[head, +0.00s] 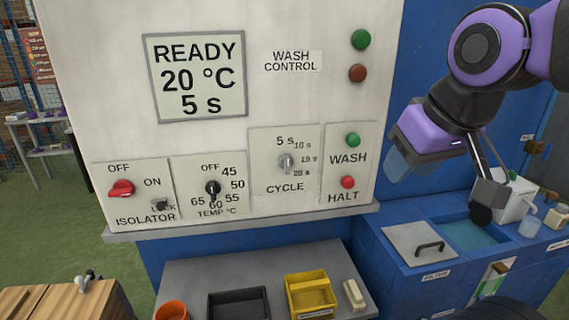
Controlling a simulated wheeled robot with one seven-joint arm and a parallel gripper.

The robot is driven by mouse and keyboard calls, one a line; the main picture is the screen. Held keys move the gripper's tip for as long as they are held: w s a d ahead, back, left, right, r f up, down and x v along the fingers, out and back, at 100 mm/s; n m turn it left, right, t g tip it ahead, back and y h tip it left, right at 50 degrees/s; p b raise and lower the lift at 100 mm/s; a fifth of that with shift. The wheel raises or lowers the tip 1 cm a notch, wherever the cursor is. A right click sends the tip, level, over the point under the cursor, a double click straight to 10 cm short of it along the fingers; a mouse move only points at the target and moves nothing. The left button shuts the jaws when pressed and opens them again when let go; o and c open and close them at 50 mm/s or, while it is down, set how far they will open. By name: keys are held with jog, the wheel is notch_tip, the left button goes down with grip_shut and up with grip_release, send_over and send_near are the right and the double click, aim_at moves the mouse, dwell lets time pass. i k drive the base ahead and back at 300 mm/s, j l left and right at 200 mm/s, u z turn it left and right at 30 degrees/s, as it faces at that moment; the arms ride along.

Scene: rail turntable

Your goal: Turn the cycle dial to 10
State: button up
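The cycle dial (286,162) is a small grey knob on a pale plate at the lower right of the wash control panel. Marks for 5 s, 10 s, 15 s and 20 s run from its top round its right side. Its pointer seems to face up towards 5 s, but it is small. The display (195,77) reads READY, 20 °C, 5 s. My gripper (488,201) hangs right of the panel, above the blue sink unit, well apart from the dial. Its fingers are partly hidden, so its opening is unclear, and I see nothing held.
Left of the dial are the black temperature knob (213,189) and red isolator switch (121,188). The green wash button (352,140) and red halt button (348,182) are right of it. A ledge (245,222) juts below the panel. Space before the dial is clear.

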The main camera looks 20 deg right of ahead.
aim_at(286, 162)
jog(key=k+j+z, duration=0.1)
jog(key=j+z, duration=0.3)
jog(key=k+j+z, duration=0.1)
jog(key=z, duration=0.3)
